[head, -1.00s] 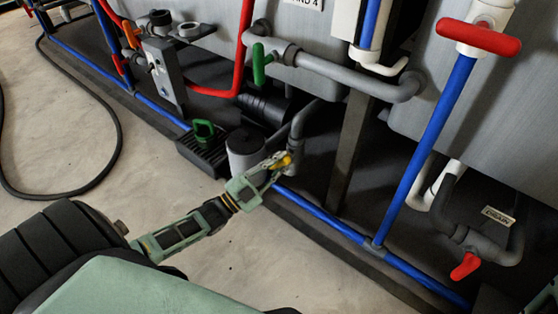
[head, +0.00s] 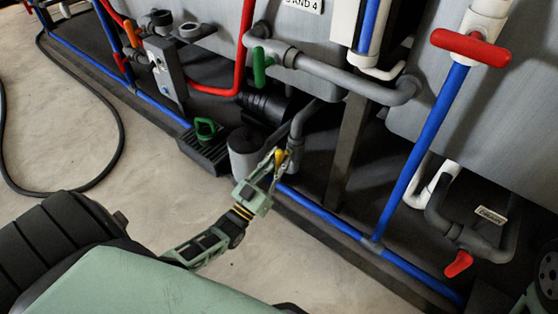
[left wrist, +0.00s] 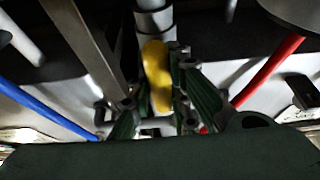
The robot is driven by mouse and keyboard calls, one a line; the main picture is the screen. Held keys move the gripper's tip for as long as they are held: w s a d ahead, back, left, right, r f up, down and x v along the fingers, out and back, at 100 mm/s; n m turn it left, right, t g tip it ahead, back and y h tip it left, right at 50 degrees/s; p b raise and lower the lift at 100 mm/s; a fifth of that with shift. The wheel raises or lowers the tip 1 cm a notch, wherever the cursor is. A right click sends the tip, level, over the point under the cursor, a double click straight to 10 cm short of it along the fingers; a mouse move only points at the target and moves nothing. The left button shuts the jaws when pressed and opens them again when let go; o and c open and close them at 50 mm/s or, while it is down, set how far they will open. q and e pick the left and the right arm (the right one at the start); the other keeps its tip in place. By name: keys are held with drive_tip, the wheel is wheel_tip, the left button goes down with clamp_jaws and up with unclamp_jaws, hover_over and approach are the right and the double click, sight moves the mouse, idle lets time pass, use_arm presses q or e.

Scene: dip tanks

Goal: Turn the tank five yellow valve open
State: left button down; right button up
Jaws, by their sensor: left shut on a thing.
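The yellow valve handle (head: 279,157) sits on a grey pipe beside the dark grey cylinder, low in front of the tanks. It points upward in the head view. My left gripper (head: 273,173) reaches it from below and is shut on it. In the left wrist view the yellow handle (left wrist: 156,75) stands upright between the two green ribbed fingers (left wrist: 165,108). The handle's lower end and its exact contact with the fingers are partly hidden. My right gripper's fingers do not show; only part of a green arm is at the lower right edge.
A blue pipe (head: 325,217) runs along the floor close to the left gripper. A green valve (head: 259,66) and red valves (head: 470,48) (head: 458,264) are on nearby pipes. A dark post (head: 347,150) stands to the right. The pale floor at left is mostly clear, with a black hose.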

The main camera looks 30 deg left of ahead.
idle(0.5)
use_arm(q)
drive_tip(key=c, duration=1.6)
unclamp_jaws()
drive_tip(key=shift+c, duration=0.2)
drive_tip(key=d+v, duration=0.1)
drive_tip(key=v, duration=1.1)
drive_tip(key=shift+a, duration=0.35)
